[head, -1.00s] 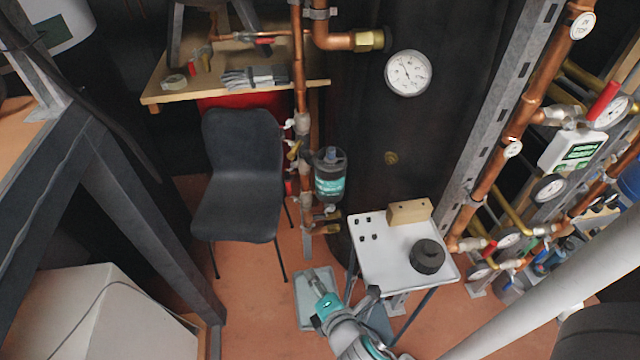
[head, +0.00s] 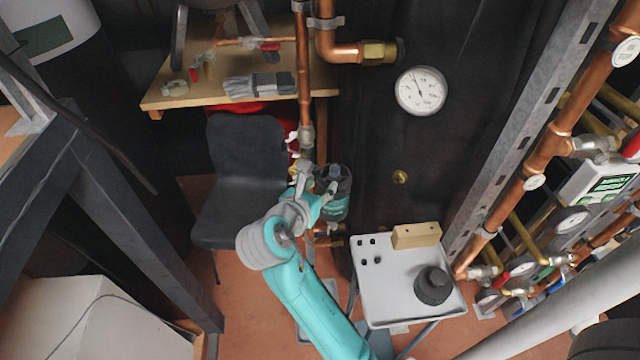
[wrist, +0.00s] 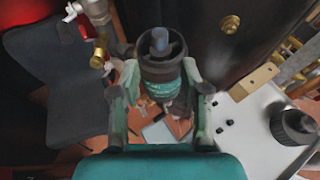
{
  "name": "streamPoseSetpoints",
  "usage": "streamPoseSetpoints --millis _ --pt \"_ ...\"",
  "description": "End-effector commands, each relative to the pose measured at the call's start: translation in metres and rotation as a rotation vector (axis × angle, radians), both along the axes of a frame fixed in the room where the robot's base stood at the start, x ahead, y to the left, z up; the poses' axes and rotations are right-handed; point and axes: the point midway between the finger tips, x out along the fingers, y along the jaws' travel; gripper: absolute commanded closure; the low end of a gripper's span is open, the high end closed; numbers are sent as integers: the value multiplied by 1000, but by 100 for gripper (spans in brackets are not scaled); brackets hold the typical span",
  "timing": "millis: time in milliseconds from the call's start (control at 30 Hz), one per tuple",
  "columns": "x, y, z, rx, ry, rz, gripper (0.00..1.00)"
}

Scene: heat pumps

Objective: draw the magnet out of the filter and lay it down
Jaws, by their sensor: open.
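The filter (head: 337,199) is a dark cylinder with a teal label, mounted upright by the copper pipe. It also shows in the wrist view (wrist: 162,75). A blue-grey stub (wrist: 160,38), which looks like the top of the magnet, stands up from the middle of its dark top ring. My gripper (head: 318,188) is at the filter's left side in the head view and partly covers it. In the wrist view its fingers (wrist: 161,72) are apart, one at each side of the filter in the picture. Nothing is held; I cannot tell whether they touch the filter.
A white tray table (head: 385,300) stands at right with a wooden block (head: 416,235), a black round part (head: 433,286) and several small black pieces; its middle is bare. A dark chair (head: 240,180) and copper pipe (head: 304,80) with valves are close by.

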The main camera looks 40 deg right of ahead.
Motion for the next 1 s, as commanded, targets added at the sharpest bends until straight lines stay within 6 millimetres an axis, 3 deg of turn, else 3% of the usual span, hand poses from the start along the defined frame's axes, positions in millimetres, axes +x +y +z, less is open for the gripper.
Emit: streamPoseSetpoints --millis 600,1000 --pt "26 -56 -24 0 0 -2 54" --pt "33 -67 -29 1 -1 1 54"
